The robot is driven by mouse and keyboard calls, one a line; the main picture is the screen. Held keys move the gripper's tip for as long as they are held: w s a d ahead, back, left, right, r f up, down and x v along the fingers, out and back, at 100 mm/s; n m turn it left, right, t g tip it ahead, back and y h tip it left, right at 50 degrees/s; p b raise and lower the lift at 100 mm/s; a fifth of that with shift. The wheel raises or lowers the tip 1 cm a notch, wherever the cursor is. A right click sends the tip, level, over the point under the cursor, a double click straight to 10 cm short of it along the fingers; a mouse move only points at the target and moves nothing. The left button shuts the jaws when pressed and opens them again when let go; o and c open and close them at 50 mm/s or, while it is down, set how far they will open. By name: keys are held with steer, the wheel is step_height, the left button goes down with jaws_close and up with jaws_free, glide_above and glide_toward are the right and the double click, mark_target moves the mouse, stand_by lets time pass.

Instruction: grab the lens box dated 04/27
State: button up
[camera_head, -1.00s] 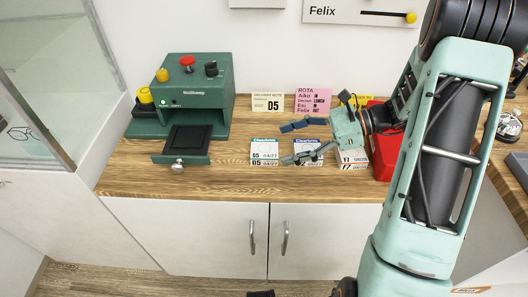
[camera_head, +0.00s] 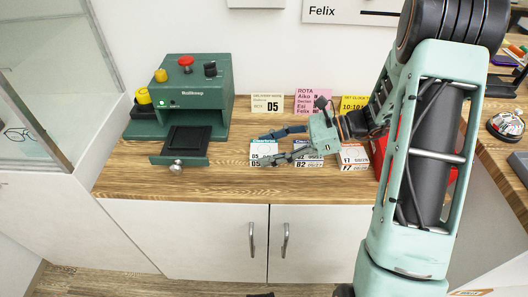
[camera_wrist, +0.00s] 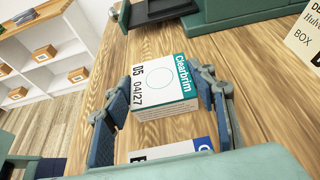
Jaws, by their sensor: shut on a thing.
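I cannot tell whether the box is off the counter. A blue-banded box (camera_head: 306,162) is beside it, partly under my fingers. An orange-banded box (camera_head: 354,158) stands farther right.
A green machine (camera_head: 195,95) with an open drawer (camera_head: 178,160) stands on the left of the wooden counter (camera_head: 200,183). A red object (camera_head: 378,150) is behind my arm. The front counter is clear.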

steer(key=shift+c, duration=1.3)
